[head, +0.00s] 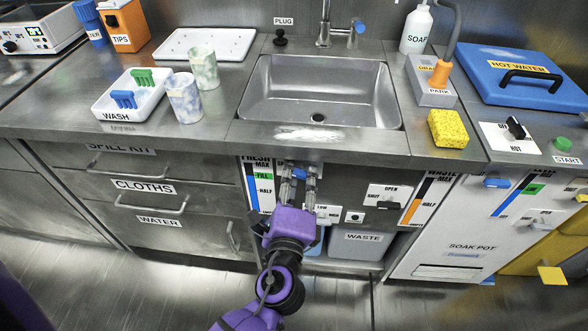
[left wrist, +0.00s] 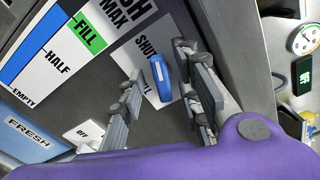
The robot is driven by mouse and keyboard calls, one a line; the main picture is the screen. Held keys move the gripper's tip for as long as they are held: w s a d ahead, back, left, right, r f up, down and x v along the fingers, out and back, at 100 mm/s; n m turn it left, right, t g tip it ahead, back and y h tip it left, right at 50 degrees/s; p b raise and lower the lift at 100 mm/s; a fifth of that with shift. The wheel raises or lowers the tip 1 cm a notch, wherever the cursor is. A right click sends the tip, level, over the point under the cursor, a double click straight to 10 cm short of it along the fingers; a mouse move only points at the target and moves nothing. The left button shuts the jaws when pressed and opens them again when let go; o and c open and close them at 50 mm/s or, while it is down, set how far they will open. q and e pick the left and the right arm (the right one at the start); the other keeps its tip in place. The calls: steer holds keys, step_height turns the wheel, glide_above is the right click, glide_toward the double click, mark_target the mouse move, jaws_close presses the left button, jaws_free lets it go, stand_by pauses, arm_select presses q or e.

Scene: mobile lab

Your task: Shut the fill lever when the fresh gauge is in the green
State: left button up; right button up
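The fresh gauge (head: 252,187) is a white strip under the sink; it also shows in the left wrist view (left wrist: 58,62). Its blue column (left wrist: 38,45) reaches about level with the green FILL band (left wrist: 86,34). The fill lever (left wrist: 161,75) is a blue handle on a white plate, marked SHUT at one end; the other label is mostly hidden. It also shows in the head view (head: 300,174). My left gripper (head: 299,185) is open, its fingers on either side of the lever with gaps visible in the left wrist view (left wrist: 165,95). My right gripper is out of view.
A waste gauge (head: 425,200) and an open/shut switch plate (head: 388,196) are right of the lever. A grey waste bin (head: 358,245) stands below. The sink counter edge (head: 310,145) overhangs the lever. Drawers (head: 150,190) are at left.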

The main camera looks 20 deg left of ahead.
arm_select(q)
steer(key=shift+r, duration=0.1)
steer(key=shift+c, duration=0.7)
steer(key=shift+s, duration=0.1)
jaws_close()
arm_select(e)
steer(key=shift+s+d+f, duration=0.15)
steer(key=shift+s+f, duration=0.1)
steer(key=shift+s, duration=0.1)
